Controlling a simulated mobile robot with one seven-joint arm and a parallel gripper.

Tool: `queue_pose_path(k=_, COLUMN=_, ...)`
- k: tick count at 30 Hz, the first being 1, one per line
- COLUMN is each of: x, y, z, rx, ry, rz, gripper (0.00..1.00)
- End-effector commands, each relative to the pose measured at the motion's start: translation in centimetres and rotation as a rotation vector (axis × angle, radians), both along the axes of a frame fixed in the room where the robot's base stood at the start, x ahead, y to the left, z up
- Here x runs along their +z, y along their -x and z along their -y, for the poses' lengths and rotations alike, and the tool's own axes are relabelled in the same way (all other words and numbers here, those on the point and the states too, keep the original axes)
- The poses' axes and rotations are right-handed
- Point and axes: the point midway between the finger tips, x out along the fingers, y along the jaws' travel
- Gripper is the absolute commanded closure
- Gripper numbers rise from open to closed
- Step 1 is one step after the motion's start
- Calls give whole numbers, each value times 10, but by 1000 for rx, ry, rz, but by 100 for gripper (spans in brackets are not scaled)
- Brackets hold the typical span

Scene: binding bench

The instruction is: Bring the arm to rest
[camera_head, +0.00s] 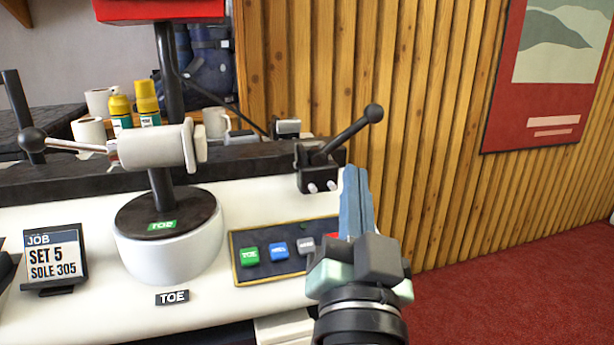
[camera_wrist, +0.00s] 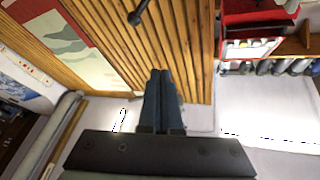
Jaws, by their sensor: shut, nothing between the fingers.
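My gripper (camera_head: 352,172) is at the right end of the bench in the head view, its blue-grey fingers pointing up and pressed together. It is shut and empty. In the wrist view the closed fingers (camera_wrist: 160,75) point toward the slatted wood wall. The gripper hides part of the button panel (camera_head: 275,277), where a green and a blue button and a grey one show. A black lever (camera_head: 345,133) with a ball knob stands just behind the fingers; I cannot tell the gap between them.
The white bench (camera_head: 80,305) holds a round toe unit (camera_head: 165,240) with a ball-ended handle and a job sign (camera_head: 53,260). Yellow-capped bottles (camera_head: 147,100) and mugs stand behind. Red carpet (camera_head: 510,290) lies open at the right, below a wall poster (camera_head: 550,75).

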Motion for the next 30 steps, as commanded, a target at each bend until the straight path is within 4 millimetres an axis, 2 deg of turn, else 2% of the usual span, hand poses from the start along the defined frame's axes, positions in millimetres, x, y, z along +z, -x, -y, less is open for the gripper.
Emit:
queue_pose_path(k=1, x=39, y=12, z=-13, rx=-3, ry=70, rz=76, gripper=100)
queue_pose_path(k=3, x=83, y=32, z=-26, rx=-26, ry=161, rz=169, gripper=100)
queue_pose_path(k=6, x=138, y=65, z=-41, rx=-73, ry=268, rz=297, gripper=100)
queue_pose_path(k=10, x=199, y=117, z=-54, rx=-156, ry=369, rz=460, gripper=100)
queue_pose_path(k=12, x=225, y=108, z=-51, rx=-154, ry=370, rz=431, gripper=100)
queue_pose_path(k=17, x=269, y=107, z=-51, rx=-153, ry=369, rz=427, gripper=100)
queue_pose_path(k=30, x=404, y=106, z=-51, rx=-150, ry=368, rz=425, gripper=100)
